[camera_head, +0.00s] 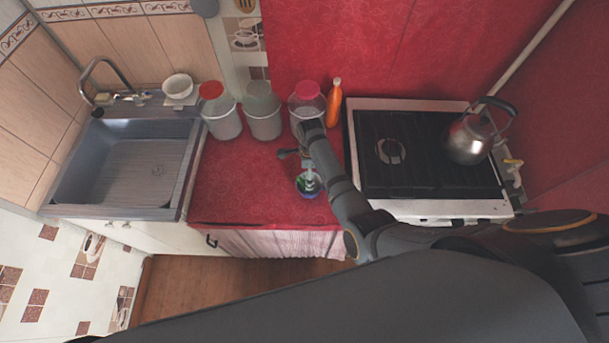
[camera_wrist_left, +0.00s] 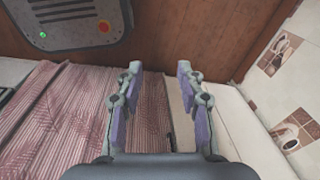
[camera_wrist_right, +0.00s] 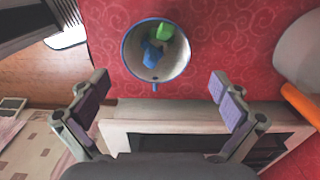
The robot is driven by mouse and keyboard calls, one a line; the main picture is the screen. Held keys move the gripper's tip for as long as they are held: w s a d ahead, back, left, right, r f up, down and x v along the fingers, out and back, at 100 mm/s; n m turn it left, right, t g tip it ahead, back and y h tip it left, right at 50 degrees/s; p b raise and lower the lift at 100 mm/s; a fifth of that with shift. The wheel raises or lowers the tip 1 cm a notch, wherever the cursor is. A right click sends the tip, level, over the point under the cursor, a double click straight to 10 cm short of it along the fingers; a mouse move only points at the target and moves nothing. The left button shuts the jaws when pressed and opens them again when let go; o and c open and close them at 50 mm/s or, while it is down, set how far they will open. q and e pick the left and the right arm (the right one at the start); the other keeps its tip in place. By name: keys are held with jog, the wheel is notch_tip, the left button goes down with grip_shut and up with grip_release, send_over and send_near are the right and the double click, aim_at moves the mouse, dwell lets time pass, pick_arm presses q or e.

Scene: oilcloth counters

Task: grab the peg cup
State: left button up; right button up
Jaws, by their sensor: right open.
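The peg cup (camera_head: 309,185) stands on the red counter near its front edge, left of the stove. In the right wrist view the cup (camera_wrist_right: 127,48) is pale with a blue rim, and blue and green pegs lie inside. My right gripper (camera_wrist_right: 158,88) is open and empty; the cup shows ahead of and between its spread fingers, apart from them. In the head view my right arm hangs over the counter and partly covers the cup's surroundings. My left gripper (camera_wrist_left: 160,70) is open and empty, above the curtain front and wooden floor, outside the head view.
Several lidded canisters (camera_head: 263,112) and an orange bottle (camera_head: 334,103) stand along the back wall. A stove (camera_head: 428,207) with a metal kettle (camera_head: 467,140) is at right, a sink (camera_head: 67,176) at left. The red counter (camera_head: 235,183) left of the cup is clear.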

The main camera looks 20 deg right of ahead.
jog(key=f+b, duration=0.2)
jog(key=f, duration=0.1)
jog(key=f+b, duration=0.1)
jog(key=b, duration=0.1)
jog(key=shift+s+a+f, duration=0.15)
jog(key=shift+s+f, duration=0.1)
jog(key=shift+f, duration=0.05)
jog(key=shift+w+f, duration=0.15)
jog(key=shift+f, duration=0.1)
jog(key=shift+w, duration=0.1)
jog(key=shift+s+f+b, duration=0.2)
jog(key=shift+f+b, duration=0.35)
jog(key=shift+b, duration=0.2)
jog(key=f+b, duration=0.4)
jog(key=shift+s+d, duration=0.25)
jog(key=shift+d, duration=0.05)
jog(key=shift+w, duration=0.1)
jog(key=shift+r, duration=0.2)
jog(key=c, duration=0.4)
pick_arm(q)
notch_tip(320, 180, down, 9)
jog(key=shift+w+d+f, duration=0.15)
jog(key=shift+w+d, duration=0.05)
jog(key=shift+w, duration=0.2)
pick_arm(e)
jog(key=c, duration=0.7)
